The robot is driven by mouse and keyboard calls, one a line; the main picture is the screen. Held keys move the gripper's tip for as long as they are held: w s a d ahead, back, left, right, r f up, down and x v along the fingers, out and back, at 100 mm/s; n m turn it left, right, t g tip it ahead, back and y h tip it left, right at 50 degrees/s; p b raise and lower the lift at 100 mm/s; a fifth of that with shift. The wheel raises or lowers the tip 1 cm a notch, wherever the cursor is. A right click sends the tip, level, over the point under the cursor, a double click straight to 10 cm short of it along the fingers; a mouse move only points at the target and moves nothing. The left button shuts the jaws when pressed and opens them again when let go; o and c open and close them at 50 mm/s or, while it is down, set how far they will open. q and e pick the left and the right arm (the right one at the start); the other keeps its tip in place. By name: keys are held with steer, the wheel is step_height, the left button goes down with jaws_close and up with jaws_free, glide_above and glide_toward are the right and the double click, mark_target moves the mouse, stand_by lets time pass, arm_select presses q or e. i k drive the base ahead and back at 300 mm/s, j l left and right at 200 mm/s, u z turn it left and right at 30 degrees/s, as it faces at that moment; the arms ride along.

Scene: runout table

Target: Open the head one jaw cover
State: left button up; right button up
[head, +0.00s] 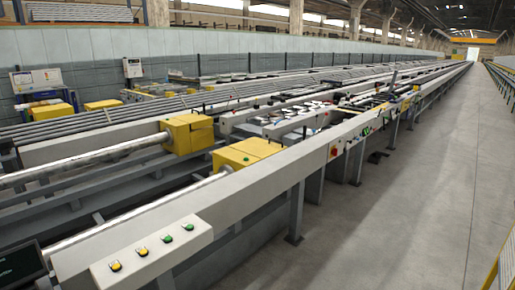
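Two yellow box-shaped housings sit at the ends of metal shafts on the runout table. One yellow housing (188,133) is in the middle left, and the other yellow housing (246,152) is nearer and lower, partly hidden behind the grey front beam. Both look closed from here. I cannot tell which one is head one, or make out a separate jaw cover. A sloped panel (150,254) on the near end of the beam carries yellow buttons (115,266) and green buttons (167,239). Neither of my grippers is in view.
The long grey front beam (270,171) runs away to the back right on legs. A dark screen (20,266) stands at the lower left edge. A yellow frame (501,262) is at the lower right. The concrete aisle (400,200) between is clear.

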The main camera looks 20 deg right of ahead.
mark_target(259, 147)
steer(key=i+l+u, duration=0.1)
steer(key=i+l, duration=0.3)
steer(key=i+l+u, duration=0.1)
steer(key=i+l, duration=0.3)
steer(key=l, duration=0.15)
